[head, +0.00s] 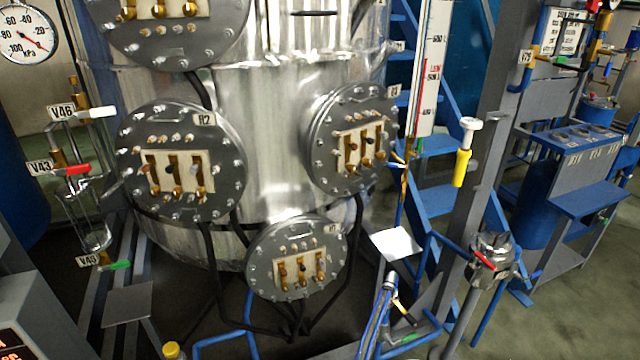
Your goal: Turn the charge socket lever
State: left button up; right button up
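A metal socket-like fitting (495,246) stands on a grey pipe at the right of the head view. A red lever (484,259) sticks out from its left side, slanting down to the right. This may be the charge socket and its lever, but no readable label confirms it. Neither of my grippers is in view, so nothing is seen touching the lever.
A large steel vessel (275,110) with round flanged heater plates fills the middle. Valves with red, white and green handles stand at left. A yellow-handled part (462,167) hangs beside a grey post. Blue stairs (440,195) and a blue bench (585,140) are behind.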

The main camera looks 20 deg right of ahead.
aim_at(410, 319)
jog(key=z, duration=1.15)
